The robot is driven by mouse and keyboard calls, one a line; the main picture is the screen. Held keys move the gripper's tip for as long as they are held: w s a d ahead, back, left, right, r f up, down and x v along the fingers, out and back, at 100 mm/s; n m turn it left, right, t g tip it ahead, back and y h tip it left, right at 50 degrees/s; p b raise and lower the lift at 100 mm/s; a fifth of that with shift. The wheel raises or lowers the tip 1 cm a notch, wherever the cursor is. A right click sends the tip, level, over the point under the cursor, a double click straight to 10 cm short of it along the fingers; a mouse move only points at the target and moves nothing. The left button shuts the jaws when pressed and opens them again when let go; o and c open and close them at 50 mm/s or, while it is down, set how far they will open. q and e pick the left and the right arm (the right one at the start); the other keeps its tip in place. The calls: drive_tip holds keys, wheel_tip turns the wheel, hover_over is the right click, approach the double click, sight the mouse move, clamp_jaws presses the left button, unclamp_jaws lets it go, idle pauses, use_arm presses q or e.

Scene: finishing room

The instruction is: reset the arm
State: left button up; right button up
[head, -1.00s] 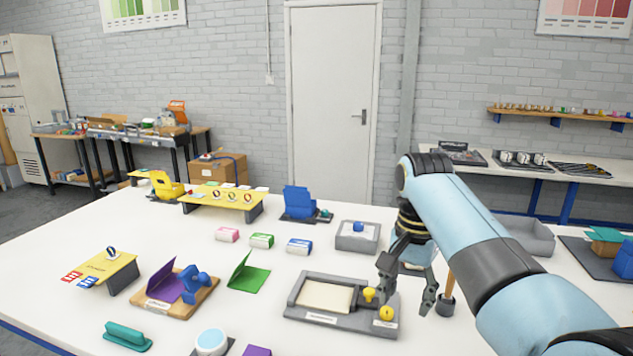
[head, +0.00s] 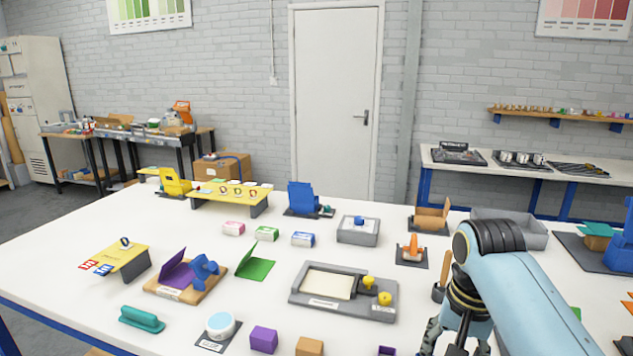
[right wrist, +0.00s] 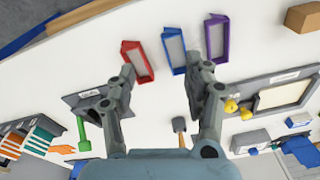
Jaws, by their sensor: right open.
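My right arm comes in from the right in the head view. Its gripper (head: 455,346) hangs near the bottom edge, partly cut off, over the front right of the white table (head: 215,275). In the right wrist view the same gripper (right wrist: 162,78) has its two fingers spread apart with nothing between them. Red (right wrist: 137,62), blue (right wrist: 173,50) and purple (right wrist: 216,38) open trays lie on the table beyond the fingertips. My left gripper is not in view.
A grey tray with yellow knobs (head: 302,298) lies left of the gripper. An orange cone (head: 413,246) on a dark plate and a cardboard box (head: 431,217) stand behind it. A purple block (head: 263,339) and a tan block (head: 309,346) sit near the front edge.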

drive_tip(key=s+d+n+t, duration=0.1)
drive_tip(key=s+d+n, duration=0.3)
drive_tip(key=s, duration=0.9)
drive_tip(key=s+d+r+n+t, duration=0.25)
drive_tip(key=s+r, duration=0.35)
drive_tip(key=s, duration=0.6)
wheel_tip(320, 180, down, 41)
drive_tip(key=s+d+g+b, duration=0.2)
drive_tip(key=b, duration=1.1)
drive_tip(key=s+f+b, duration=0.4)
drive_tip(key=s+f, duration=0.5)
drive_tip(key=f, duration=0.2)
drive_tip(key=s+d+f+g+b, duration=0.1)
drive_tip(key=s+f+b, duration=0.4)
drive_tip(key=s+f, duration=0.4)
wheel_tip(320, 180, down, 4)
drive_tip(key=shift+r+h, duration=0.2)
drive_tip(key=shift+h, duration=0.1)
